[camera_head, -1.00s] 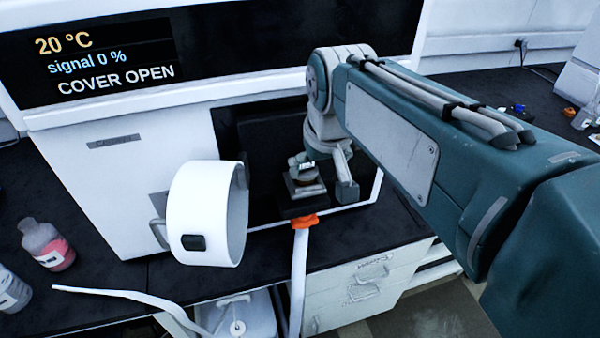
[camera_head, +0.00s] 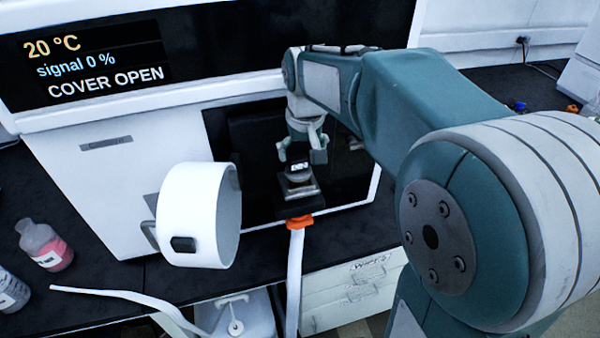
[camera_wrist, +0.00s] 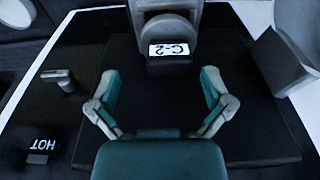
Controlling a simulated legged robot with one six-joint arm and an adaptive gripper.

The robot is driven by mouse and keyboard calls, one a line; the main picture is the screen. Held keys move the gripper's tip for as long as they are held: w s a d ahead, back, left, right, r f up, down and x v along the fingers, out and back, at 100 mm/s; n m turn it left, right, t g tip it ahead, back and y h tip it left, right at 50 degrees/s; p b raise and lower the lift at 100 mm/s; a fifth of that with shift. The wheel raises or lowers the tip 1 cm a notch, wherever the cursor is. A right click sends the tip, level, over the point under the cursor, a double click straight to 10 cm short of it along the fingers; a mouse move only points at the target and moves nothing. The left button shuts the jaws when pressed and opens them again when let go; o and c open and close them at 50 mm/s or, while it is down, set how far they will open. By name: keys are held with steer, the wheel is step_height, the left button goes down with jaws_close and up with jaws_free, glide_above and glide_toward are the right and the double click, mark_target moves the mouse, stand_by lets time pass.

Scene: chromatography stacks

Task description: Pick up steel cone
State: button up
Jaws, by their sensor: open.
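A small grey metal piece (camera_head: 299,188), which I take for the steel cone, sits in the black recess of the white instrument, with a small label on top. In the wrist view a grey metal piece with a "C-2" label (camera_wrist: 170,49) shows at the top centre; its full shape is cut off. My gripper (camera_head: 301,152) is open and empty, just above the piece in the head view. In the wrist view the open fingers (camera_wrist: 160,75) stand apart, one on each side of and below the label, not visibly touching the piece.
The white instrument (camera_head: 110,185) has a display reading "COVER OPEN". A white round cover (camera_head: 190,215) stands open left of the recess. An orange fitting (camera_head: 299,222) on a white tube is in front. Bottles (camera_head: 45,245) stand at left.

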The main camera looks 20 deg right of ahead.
mark_target(298, 170)
steer(key=f, duration=0.2)
steer(key=a+f, duration=0.1)
steer(key=f, duration=0.1)
steer(key=shift+w, duration=0.1)
steer(key=shift+w+a+f, duration=0.1)
steer(key=shift+a+f, duration=0.05)
steer(key=shift+f, duration=0.3)
steer(key=shift+d, duration=0.25)
steer(key=c, duration=1.1)
